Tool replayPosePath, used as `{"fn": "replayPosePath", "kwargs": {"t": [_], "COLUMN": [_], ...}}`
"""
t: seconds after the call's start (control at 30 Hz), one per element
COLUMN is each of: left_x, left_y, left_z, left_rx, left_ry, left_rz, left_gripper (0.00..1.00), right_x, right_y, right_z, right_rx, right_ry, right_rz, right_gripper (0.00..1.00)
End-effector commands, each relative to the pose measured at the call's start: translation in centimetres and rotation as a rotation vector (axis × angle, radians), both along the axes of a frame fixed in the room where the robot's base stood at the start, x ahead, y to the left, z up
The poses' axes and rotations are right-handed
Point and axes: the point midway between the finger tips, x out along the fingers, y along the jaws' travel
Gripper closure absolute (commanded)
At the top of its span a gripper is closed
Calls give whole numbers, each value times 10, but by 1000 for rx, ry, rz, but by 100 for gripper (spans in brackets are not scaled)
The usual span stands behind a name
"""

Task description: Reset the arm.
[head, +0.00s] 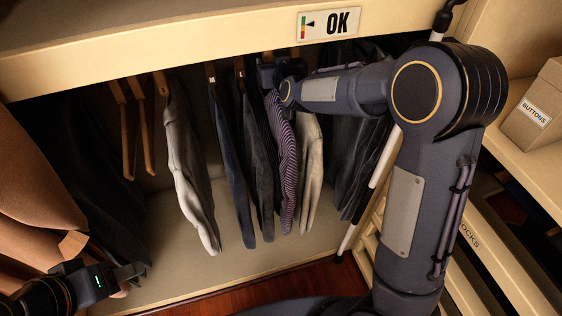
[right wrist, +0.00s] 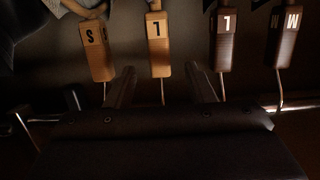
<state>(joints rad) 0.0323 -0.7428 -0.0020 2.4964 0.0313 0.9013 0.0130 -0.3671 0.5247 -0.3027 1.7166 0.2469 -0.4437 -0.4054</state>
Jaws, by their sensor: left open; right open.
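My right arm reaches across the head view from the lower right into the hanging clothes. Its gripper (head: 268,72) is up near the rail, among the hangers and partly hidden. In the right wrist view the two fingers of my right gripper (right wrist: 163,88) are apart, with nothing seen clamped between them. A wooden hanger tag marked L (right wrist: 158,45) shows just beyond the gap. My left gripper (head: 125,275) is open at the lower left of the head view, close to a tan coat (head: 30,185). I cannot tell whether it touches the coat.
Hanging clothes include a grey garment (head: 187,165), a navy one (head: 231,170) and a purple striped one (head: 285,165). Bare wooden hangers (head: 128,130) hang left of them. A BUTTONS box (head: 538,108) stands right.

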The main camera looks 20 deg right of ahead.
Motion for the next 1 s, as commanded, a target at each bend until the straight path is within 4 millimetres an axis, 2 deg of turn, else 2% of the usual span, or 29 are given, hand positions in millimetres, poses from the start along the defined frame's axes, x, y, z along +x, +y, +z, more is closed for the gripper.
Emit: {"fn": "replayPosePath", "kwargs": {"t": [0.1,0.4,0.47,0.53,0.57,0.67,0.73,0.9,1.0], "left_x": [0,0,0,0,0,0,0,0,0], "left_y": [0,0,0,0,0,0,0,0,0], "left_z": [0,1,1,1,1,1,0,0,0], "left_rx": [0,0,0,0,0,0,0,0,0], "left_ry": [0,0,0,0,0,0,0,0,0], "left_rz": [0,0,0,0,0,0,0,0,0], "left_gripper": [51,51,51,51,51,51,51,51,51], "right_x": [-14,-24,-33,-53,-66,-119,-162,-267,-314], "right_y": [0,-4,-11,-20,-25,-37,-41,-41,-39], "right_z": [4,6,7,10,11,12,9,-8,-20], "right_rx": [0,12,39,88,115,208,264,343,361], "right_ry": [-1,10,37,90,120,239,330,534,628], "right_rz": [1,2,6,19,27,66,95,139,142], "right_gripper": [51,51,51,51,51,51,51,51,51]}}
